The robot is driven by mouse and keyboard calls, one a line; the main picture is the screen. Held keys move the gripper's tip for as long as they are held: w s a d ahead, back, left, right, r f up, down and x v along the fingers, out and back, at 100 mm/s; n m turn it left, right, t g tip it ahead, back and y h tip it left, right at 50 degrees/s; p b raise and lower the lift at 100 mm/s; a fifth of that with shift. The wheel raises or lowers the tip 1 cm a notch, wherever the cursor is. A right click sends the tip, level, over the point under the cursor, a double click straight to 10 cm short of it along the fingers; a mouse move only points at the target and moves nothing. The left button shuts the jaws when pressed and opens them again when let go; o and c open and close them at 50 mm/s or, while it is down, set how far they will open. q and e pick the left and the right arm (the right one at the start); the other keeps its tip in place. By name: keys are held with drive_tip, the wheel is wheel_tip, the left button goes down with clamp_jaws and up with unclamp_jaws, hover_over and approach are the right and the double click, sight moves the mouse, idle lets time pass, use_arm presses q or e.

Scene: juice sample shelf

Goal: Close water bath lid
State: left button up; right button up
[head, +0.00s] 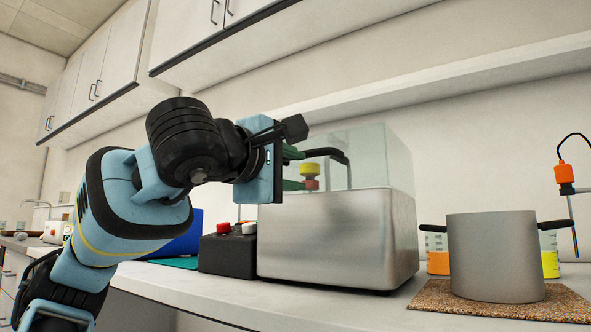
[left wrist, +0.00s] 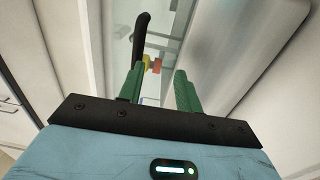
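The water bath is a brushed-metal box (head: 335,240) on the bench, also in the left wrist view (left wrist: 235,60). Its clear lid (head: 380,155) shows above the metal body, with a black handle (head: 326,153) at its left side. My left gripper (head: 292,169) is beside the handle, left of the lid. In the left wrist view, its green fingers (left wrist: 158,88) are apart with nothing gripped between them. The handle (left wrist: 140,35) shows beyond the left fingertip; I cannot tell whether they touch. My right gripper is not in view.
A yellow-and-red item (head: 310,172) shows near the fingers. A black control box (head: 228,255) with red and white knobs stands left of the bath. A grey pot (head: 495,258) stands on a cork mat (head: 430,295) at right, before beakers with coloured liquid. A shelf (head: 480,72) hangs above.

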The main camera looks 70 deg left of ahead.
use_arm(q)
drive_tip(key=s+d+f+b, duration=0.3)
drive_tip(key=s+d, duration=0.1)
drive_tip(key=s, duration=0.1)
idle(0.8)
drive_tip(key=shift+f, duration=0.1)
drive_tip(key=shift+s+d, duration=0.1)
drive_tip(key=p+v, duration=0.2)
drive_tip(key=v, duration=0.5)
drive_tip(key=shift+s+d, duration=0.2)
drive_tip(key=shift+s, duration=0.05)
idle(0.5)
